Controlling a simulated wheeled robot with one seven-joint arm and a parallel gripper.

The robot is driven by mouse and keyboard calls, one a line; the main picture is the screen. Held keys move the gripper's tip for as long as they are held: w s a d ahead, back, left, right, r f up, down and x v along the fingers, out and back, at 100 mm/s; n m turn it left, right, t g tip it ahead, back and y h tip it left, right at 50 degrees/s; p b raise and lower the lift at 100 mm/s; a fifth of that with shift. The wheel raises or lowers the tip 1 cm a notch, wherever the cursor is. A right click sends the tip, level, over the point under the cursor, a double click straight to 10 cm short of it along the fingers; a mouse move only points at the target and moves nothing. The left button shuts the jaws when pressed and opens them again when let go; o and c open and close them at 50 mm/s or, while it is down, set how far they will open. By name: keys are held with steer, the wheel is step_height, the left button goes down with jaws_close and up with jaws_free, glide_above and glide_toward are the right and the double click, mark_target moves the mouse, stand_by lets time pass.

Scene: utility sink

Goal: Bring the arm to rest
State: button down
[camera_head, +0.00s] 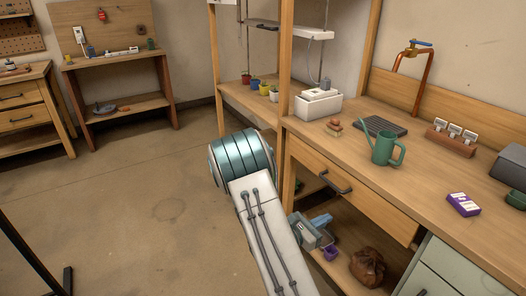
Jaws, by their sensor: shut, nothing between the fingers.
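My arm (262,230) rises from the bottom edge in the head view. It shows as a white link with dark cables that ends in a teal banded joint (243,160). This joint is in front of the open floor, left of the wooden workbench (465,190). My gripper does not show in this view, so I cannot see its fingers. Whatever lies behind the joint and the link is hidden.
Below are a drawer (350,195) and a shelf with a brown sack (367,267). Floor (130,215) to the left is mostly clear.

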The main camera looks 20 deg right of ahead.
steer(key=s+a+r+m+g+y+p, duration=0.2)
steer(key=s+r+m+g+y+p, duration=0.15)
steer(key=s+r+m, duration=0.3)
steer(key=s+a+r+m+g+y+p, duration=0.2)
steer(key=s+a+r+m+g+y, duration=0.15)
steer(key=s+r+m, duration=0.3)
steer(key=s+a+r+m+t+y+p, duration=0.2)
steer(key=a+r+m+t+y, duration=0.1)
steer(key=a, duration=0.5)
steer(key=s+a+r+m+t+y+p, duration=0.1)
steer(key=a+r+m+t+y+p, duration=0.1)
steer(key=a+r+m+y, duration=0.3)
steer(key=a+r+y, duration=0.2)
steer(key=a+r, duration=0.1)
steer(key=r, duration=0.1)
steer(key=shift+s+r+t+y+p, duration=0.3)
steer(key=shift+s+t+p, duration=0.05)
steer(key=shift+s+t, duration=0.05)
steer(key=shift+d, duration=0.1)
